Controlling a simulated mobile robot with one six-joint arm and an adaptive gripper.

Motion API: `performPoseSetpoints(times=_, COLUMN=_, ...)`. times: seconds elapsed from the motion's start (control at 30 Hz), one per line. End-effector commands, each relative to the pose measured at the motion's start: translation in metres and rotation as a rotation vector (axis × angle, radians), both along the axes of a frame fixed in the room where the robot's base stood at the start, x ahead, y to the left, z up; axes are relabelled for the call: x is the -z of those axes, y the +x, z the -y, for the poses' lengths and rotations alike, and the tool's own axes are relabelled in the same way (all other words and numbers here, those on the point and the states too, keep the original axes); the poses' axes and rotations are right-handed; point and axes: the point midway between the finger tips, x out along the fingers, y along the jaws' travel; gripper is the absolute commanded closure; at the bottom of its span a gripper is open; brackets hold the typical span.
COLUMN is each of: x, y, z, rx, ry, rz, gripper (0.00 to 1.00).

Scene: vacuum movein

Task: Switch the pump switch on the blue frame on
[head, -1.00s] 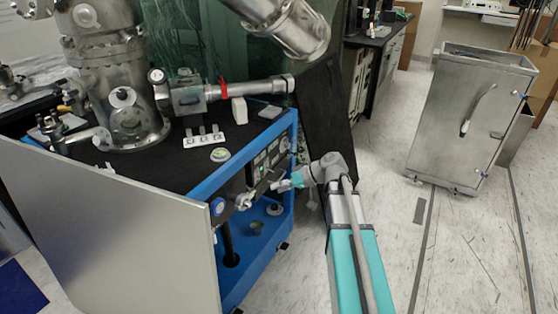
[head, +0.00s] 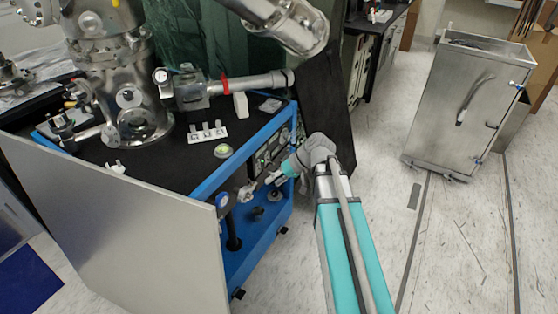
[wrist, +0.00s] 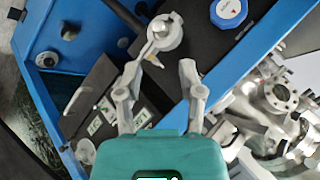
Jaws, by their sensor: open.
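The blue frame (head: 225,178) carries a dark control panel (head: 268,155) with small displays on its front side. In the wrist view the panel (wrist: 97,122) lies left of and behind my left finger. My gripper (wrist: 160,66) is open and empty, its fingers spread. A round silver fitting with a slim lever (wrist: 163,35) shows just beyond and between the fingertips; contact cannot be judged. In the head view my gripper (head: 271,180) is at the panel's lower edge, beside the silver fitting (head: 247,192). I cannot tell which part is the pump switch.
A blue round knob (wrist: 228,10) is right of the fitting. A metal vacuum chamber (head: 125,85) stands on the black top. A large pale panel (head: 120,230) closes the frame's near side. A steel cabinet (head: 465,105) stands at right, with open floor between.

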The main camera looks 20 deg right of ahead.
Motion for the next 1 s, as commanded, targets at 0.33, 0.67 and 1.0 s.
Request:
performPoseSetpoints(times=0.33, x=-0.022, y=-0.014, z=-0.006, rx=0.007, ry=-0.084, rz=-0.054, gripper=0.51)
performPoseSetpoints(times=0.67, x=-0.04, y=-0.027, z=-0.009, rx=0.018, ry=-0.167, rz=-0.1, gripper=0.51)
performPoseSetpoints(times=1.0, x=-0.059, y=-0.039, z=-0.011, rx=0.032, ry=-0.252, rz=-0.142, gripper=0.51)
